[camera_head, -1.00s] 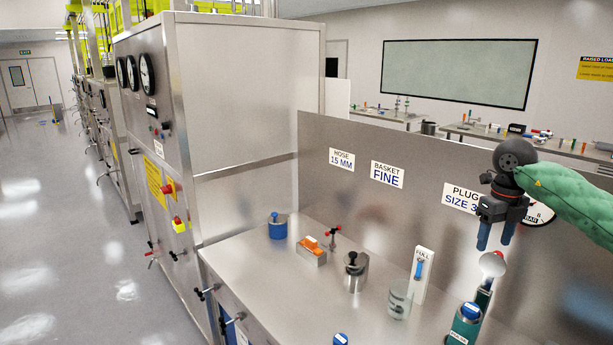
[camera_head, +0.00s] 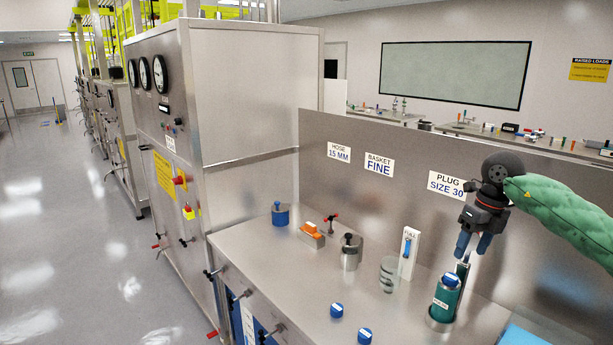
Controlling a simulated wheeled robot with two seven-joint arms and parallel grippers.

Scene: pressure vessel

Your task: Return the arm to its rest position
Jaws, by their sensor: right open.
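My right gripper (camera_head: 474,248) hangs from my green-sleeved right arm (camera_head: 562,208), which comes in from the right. Its two blue fingers point down, apart, with nothing seen between them. It is in front of the grey back panel (camera_head: 400,195) and, in the picture, just above a green canister (camera_head: 441,302) with a blue labelled top. A thin metal upright (camera_head: 463,272) shows just below the fingers; I cannot tell how far off it is. My left gripper is not in view.
The steel bench (camera_head: 310,262) carries a blue canister (camera_head: 280,214), an orange-topped block (camera_head: 311,234), a metal pot (camera_head: 350,253), a glass jar (camera_head: 389,275) and two blue caps (camera_head: 337,311). A steel cabinet (camera_head: 245,95) stands at left. Floor is clear further left.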

